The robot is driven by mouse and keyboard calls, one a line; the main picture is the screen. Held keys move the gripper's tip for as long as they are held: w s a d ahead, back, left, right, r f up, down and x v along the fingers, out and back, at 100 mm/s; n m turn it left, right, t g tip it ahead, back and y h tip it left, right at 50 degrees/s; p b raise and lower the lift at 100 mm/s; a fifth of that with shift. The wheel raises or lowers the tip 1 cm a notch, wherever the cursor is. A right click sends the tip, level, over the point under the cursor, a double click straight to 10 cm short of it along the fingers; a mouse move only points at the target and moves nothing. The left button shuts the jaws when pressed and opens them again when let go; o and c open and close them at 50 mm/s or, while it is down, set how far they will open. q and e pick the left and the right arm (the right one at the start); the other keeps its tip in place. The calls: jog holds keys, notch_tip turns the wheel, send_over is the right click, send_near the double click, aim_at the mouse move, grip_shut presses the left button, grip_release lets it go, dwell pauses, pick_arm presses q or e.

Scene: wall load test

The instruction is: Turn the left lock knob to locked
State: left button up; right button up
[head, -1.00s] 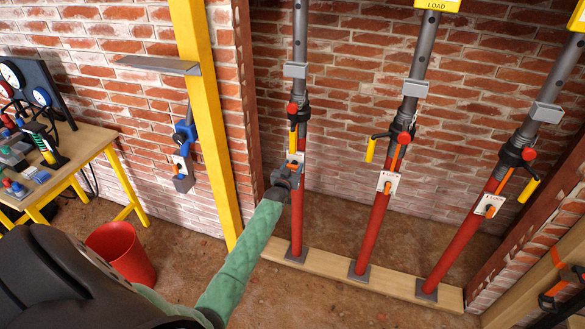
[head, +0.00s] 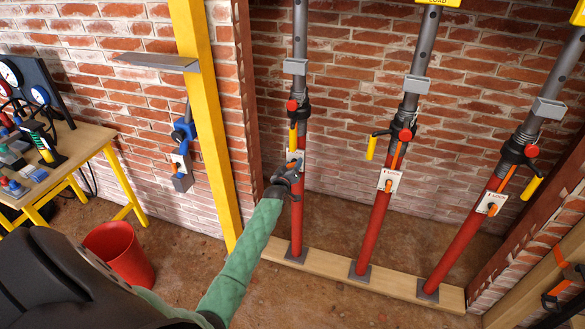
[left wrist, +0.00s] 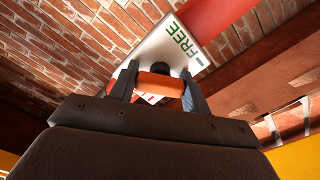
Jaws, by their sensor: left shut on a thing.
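The left prop (head: 298,212) is a red tube with a grey upper tube, standing upright. Its white lock plate (head: 294,156) is partly covered by my left gripper (head: 291,171). In the left wrist view the orange knob (left wrist: 160,82) sits between the two fingers, and the gripper is shut on it. The plate (left wrist: 166,48) shows green "FREE" lettering beside a dark round spot. Red marks on the plate show below the knob, mostly hidden, and I cannot read them. My right gripper is not in view.
The middle prop (head: 375,232) and right prop (head: 455,250) carry similar plates and yellow handles. A yellow post (head: 208,110) stands left of the left prop. A red bucket (head: 119,255) and a workbench (head: 75,155) with gauges are at the left. Bare floor lies around the wooden sill (head: 325,277).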

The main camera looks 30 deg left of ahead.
pick_arm(q)
jog(key=n+b, duration=0.1)
jog(key=n, duration=0.5)
jog(key=shift+b, duration=0.3)
jog(key=n, duration=0.3)
jog(key=shift+n+b, duration=0.3)
jog(key=shift+n, duration=0.9)
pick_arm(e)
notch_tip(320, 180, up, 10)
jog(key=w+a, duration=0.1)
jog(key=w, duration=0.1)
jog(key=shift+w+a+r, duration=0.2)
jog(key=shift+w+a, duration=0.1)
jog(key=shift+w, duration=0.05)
pick_arm(q)
jog(key=o, duration=1)
jog(key=shift+a, duration=0.1)
jog(key=shift+c, duration=0.2)
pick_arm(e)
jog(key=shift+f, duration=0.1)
